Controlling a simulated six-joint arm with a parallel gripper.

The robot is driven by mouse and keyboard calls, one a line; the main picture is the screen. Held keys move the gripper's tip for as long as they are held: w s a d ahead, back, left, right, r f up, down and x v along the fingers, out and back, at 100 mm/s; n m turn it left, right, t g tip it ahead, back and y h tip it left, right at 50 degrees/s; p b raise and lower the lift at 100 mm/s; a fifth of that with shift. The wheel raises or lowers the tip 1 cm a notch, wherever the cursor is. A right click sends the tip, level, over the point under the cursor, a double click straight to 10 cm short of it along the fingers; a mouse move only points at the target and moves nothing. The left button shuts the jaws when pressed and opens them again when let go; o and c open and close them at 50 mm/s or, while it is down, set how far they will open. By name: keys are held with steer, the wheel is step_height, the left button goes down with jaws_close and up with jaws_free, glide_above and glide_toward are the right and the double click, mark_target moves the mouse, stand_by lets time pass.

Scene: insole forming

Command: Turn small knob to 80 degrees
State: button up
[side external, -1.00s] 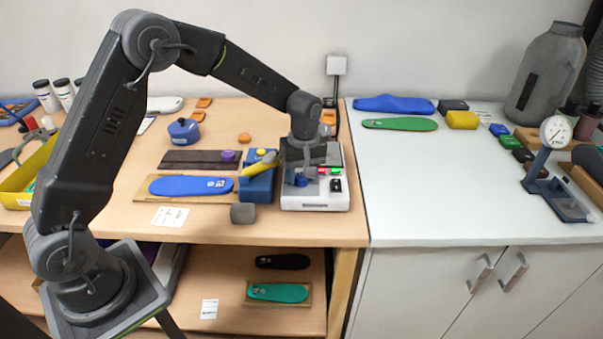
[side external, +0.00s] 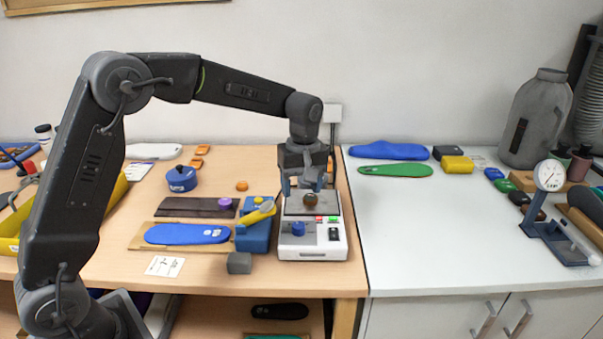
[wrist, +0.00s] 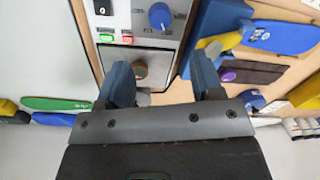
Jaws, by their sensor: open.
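The white control box (side external: 313,253) stands at the front right of the wooden table. A blue knob (side external: 298,229) sits on its front panel; it also shows at the top of the wrist view (wrist: 159,15). A round brown knob (side external: 311,199) sits on the box's grey rear plate; in the wrist view (wrist: 141,69) it appears between the fingers. I cannot tell which knob counts as the small one, nor read an angle. My gripper (side external: 304,186) points down above the rear plate, open and empty. Its blue-grey fingers (wrist: 158,62) appear apart from the brown knob.
Red and green buttons (side external: 326,219) and a black switch (side external: 334,234) are on the panel. A blue block (side external: 254,238) with a yellow-handled tool (side external: 261,212) stands close left.

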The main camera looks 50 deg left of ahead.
steer(key=shift+r, duration=1.65)
steer(key=shift+r, duration=0.1)
steer(key=s+d+r+m+t, duration=0.1)
steer(key=s+r+m+t, duration=0.2)
steer(key=s, duration=0.4)
steer(key=s+r+m, duration=0.3)
steer(key=s+r, duration=0.2)
steer(key=s, duration=0.2)
steer(key=s+f+m+t, duration=0.3)
steer(key=s+m, duration=0.3)
steer(key=s, duration=0.7)
steer(key=shift+d+f+m, duration=0.15)
steer(key=shift+d+m, duration=0.25)
